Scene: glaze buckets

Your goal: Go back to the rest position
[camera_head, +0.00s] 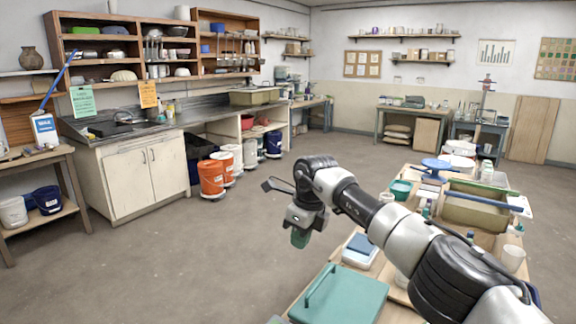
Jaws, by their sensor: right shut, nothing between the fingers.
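My right arm comes in from the lower right and reaches over the front of the work table (302,305). Its gripper (300,238) points down, with its fingers together and nothing between them. It hangs over the open floor, left of the table's edge in the picture. My left gripper is out of view. An orange bucket (211,178) and white buckets (233,157) stand on the floor by the counter, well apart from the gripper.
The work table holds a teal lidded box (338,297), a scale (359,250), a green tub (400,189) and an olive tray (470,212). A sink counter (148,172) stands at the left. The grey floor (190,262) between is clear.

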